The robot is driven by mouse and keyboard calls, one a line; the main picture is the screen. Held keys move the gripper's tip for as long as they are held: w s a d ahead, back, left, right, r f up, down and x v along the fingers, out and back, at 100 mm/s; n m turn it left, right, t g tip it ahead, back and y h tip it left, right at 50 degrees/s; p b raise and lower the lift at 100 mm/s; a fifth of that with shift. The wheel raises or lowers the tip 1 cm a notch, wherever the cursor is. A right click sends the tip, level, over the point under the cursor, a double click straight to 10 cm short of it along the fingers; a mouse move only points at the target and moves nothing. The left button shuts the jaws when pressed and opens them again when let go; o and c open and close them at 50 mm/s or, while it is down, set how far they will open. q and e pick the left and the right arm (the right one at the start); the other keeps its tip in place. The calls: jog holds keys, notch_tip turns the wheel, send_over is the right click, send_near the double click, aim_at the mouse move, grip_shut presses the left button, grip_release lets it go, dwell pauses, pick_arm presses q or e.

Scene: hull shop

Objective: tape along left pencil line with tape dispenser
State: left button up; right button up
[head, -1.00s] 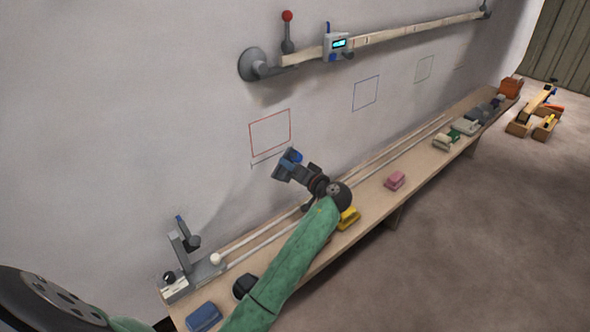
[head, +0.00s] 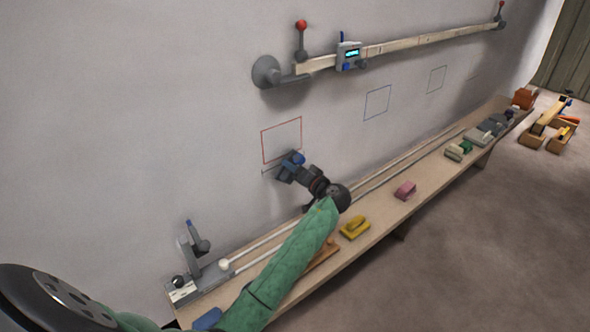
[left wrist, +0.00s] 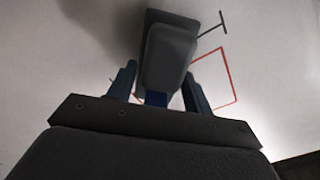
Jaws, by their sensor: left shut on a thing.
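My left gripper (head: 293,170) is shut on a grey tape dispenser with a blue part (head: 298,159), close to the wall. In the left wrist view the dispenser (left wrist: 168,55) sits between the two fingers (left wrist: 160,90). A short dark pencil line (head: 267,170) lies just below the red rectangle on the wall; the dispenser hides its right part. In the left wrist view the line (left wrist: 212,31) runs out from behind the dispenser and ends in a cross tick. I cannot tell whether the dispenser touches the wall. My right gripper is not in view.
The red rectangle (head: 281,140) and a blue one (head: 377,102) are drawn on the wall. A rail with a gauge (head: 348,56) runs above. The bench below holds a grey stand (head: 194,262), a yellow block (head: 354,228) and a pink block (head: 405,190).

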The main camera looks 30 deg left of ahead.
aim_at(268, 169)
pick_arm(q)
jog(key=shift+s, duration=0.1)
jog(key=shift+s+a+p, duration=0.1)
jog(key=shift+s+a, duration=0.2)
jog(key=shift+s, duration=0.4)
jog(key=shift+s+a+p, duration=0.15)
jog(key=shift+s+a, duration=0.15)
jog(key=shift+s, duration=0.4)
jog(key=shift+s+a+p, duration=0.1)
jog(key=shift+s+a, duration=0.2)
jog(key=shift+s, duration=0.4)
jog(key=shift+s+a, duration=0.45)
jog(key=shift+s, duration=0.65)
jog(key=shift+s+a, duration=0.5)
jog(key=shift+s, duration=0.65)
jog(key=shift+s+a, duration=0.45)
jog(key=shift+s, duration=0.65)
jog(key=shift+x, duration=0.95)
jog(key=shift+w+d, duration=0.1)
jog(key=shift+w, duration=0.05)
